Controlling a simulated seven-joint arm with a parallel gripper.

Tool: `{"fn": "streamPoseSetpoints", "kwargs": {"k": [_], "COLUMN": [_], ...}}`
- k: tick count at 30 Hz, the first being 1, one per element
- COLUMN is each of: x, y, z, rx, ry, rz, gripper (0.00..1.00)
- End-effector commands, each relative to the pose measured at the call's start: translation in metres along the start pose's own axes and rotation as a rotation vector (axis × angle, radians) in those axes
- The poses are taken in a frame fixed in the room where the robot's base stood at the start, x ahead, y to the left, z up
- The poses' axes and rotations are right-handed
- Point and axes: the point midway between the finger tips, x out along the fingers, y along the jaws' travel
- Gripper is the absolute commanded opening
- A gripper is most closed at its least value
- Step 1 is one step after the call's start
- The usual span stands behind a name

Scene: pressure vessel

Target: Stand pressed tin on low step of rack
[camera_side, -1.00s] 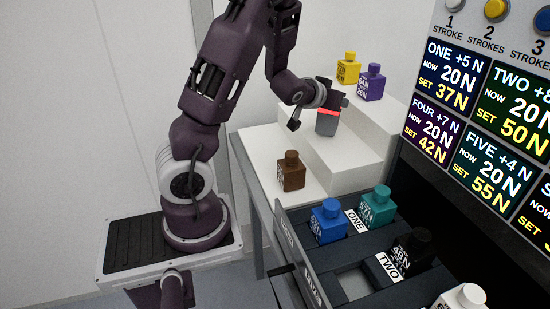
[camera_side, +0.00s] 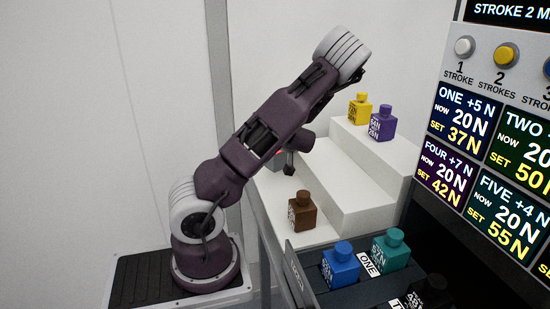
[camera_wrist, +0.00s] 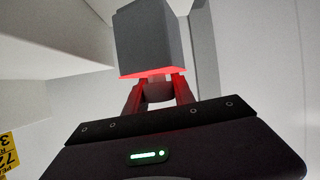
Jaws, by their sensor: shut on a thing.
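My gripper (camera_wrist: 155,88) is shut on a grey tin (camera_wrist: 145,38) in the wrist view. The tin's body fills the top centre, and a red glow lies along its edge at the fingers. In the side view my arm hides most of the gripper and tin. The white stepped rack (camera_side: 345,188) stands right of my arm. A brown tin (camera_side: 302,214) stands upright on its lowest level, near the front. A yellow tin (camera_side: 359,109) and a purple tin (camera_side: 382,124) stand on the top step. The middle step looks bare where visible.
A dark tray (camera_side: 315,277) in front of the rack holds a blue tin (camera_side: 340,267), a teal tin (camera_side: 389,252) and a black tin (camera_side: 432,293). A panel (camera_side: 490,150) with buttons and force readings stands at the right. A yellow label (camera_wrist: 8,150) shows in the wrist view.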

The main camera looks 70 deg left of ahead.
Motion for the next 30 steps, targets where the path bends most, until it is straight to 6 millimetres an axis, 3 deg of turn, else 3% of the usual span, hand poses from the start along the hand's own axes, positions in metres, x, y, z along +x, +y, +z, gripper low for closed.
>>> {"fn": "streamPoseSetpoints", "kwargs": {"k": [4, 15, 16, 19, 30], "x": [0.011, 0.014, 0.013, 0.013, 0.01], "y": [-0.002, -0.002, -0.002, -0.002, -0.001], "z": [0.024, 0.029, 0.029, 0.029, 0.027], "rx": [0.004, 0.001, 0.002, 0.001, 0.001], "ry": [0.0, 0.001, 0.0, 0.0, -0.001], "rz": [-0.001, 0.001, 0.001, 0.001, 0.003], "gripper": [0.0, 0.0, 0.34, 0.52, 0.52]}}
